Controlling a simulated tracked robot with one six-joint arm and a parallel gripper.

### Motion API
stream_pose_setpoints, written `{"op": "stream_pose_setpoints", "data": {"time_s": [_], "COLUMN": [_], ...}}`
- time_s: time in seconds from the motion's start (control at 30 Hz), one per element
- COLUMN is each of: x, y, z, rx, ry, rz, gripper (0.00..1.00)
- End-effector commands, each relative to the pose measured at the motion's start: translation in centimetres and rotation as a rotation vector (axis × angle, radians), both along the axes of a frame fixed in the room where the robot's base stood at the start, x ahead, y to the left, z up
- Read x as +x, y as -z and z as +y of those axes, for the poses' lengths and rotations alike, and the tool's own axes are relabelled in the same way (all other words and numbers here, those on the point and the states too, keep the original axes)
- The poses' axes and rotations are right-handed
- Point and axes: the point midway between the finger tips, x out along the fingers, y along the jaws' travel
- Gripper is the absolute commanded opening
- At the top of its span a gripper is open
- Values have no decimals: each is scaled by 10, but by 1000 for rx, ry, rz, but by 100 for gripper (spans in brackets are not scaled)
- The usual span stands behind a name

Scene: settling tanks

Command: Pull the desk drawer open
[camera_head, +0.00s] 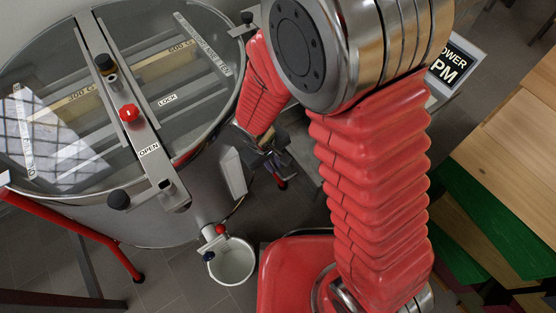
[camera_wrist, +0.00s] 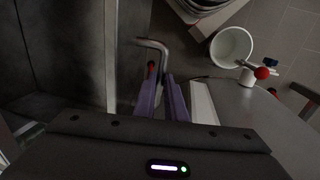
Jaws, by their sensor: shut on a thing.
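My gripper (camera_wrist: 160,84) shows in the wrist view with its two purple fingers shut on a bent metal handle (camera_wrist: 163,52). The handle curves out past the fingertips, with a small red part beside it. A dark grey panel (camera_wrist: 75,45) with a pale upright edge lies left of the handle. I cannot tell whether this panel belongs to the desk drawer, or how far any drawer is open. In the head view my gripper (camera_head: 268,158) is low beside the tank, partly hidden by my red arm.
A large round steel tank (camera_head: 140,220) with a clear lid fills the left. A white bucket (camera_head: 232,262) stands under its tap; it also shows in the wrist view (camera_wrist: 232,47). A wooden tabletop (camera_head: 515,140) and green boards (camera_head: 485,205) are at the right.

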Motion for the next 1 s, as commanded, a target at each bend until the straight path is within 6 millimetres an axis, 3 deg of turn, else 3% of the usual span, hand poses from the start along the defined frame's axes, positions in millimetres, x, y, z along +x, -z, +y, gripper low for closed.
{"op": "stream_pose_setpoints", "data": {"time_s": [0.27,0.3,0.53,1.0], "x": [-1,-1,0,0], "y": [0,0,0,-10], "z": [-1,-1,-1,2], "rx": [-2,-2,-1,0], "ry": [1,1,0,0], "rz": [2,2,1,-1], "gripper": [0,13,29,29]}}
